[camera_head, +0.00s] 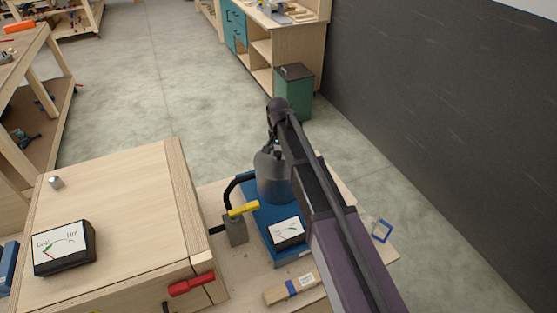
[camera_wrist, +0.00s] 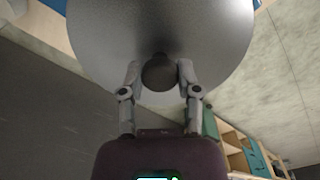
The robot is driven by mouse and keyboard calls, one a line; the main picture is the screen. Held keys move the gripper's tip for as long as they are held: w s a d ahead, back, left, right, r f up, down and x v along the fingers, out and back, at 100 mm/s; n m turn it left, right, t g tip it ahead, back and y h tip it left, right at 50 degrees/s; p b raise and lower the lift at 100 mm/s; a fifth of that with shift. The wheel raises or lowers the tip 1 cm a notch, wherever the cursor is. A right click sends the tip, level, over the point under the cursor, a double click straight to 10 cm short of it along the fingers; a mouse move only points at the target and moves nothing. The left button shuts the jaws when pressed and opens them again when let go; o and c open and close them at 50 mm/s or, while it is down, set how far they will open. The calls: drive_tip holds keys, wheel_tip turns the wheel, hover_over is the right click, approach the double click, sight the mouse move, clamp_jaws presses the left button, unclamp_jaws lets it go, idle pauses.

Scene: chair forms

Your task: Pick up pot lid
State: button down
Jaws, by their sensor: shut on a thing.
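The pot lid is a grey, metallic round piece with a dark round knob; it fills the top of the wrist view (camera_wrist: 210,35). My gripper (camera_wrist: 159,72) has its two fingers on either side of the knob and is shut on it. In the head view a grey dome-shaped body (camera_head: 270,172) stands over a blue base (camera_head: 257,215), partly behind my arm. I cannot tell there where the lid ends and a pot begins, or whether they are apart.
A wooden box (camera_head: 115,220) with a dial meter (camera_head: 63,248) on it stands at left. A valve with a yellow handle (camera_head: 243,209), a second meter (camera_head: 287,232) and a wooden block (camera_head: 292,287) are close by. A green bin (camera_head: 294,92) stands behind on the floor.

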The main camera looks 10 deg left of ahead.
drive_tip(key=shift+r, duration=0.1)
wheel_tip(320, 180, up, 3)
drive_tip(key=p, duration=0.2)
drive_tip(key=shift+f+p, duration=0.2)
drive_tip(key=shift+p, duration=0.2)
drive_tip(key=s+a+r+p, duration=0.2)
drive_tip(key=s, duration=1.3)
drive_tip(key=shift+s, duration=0.4)
drive_tip(key=shift+r, duration=0.2)
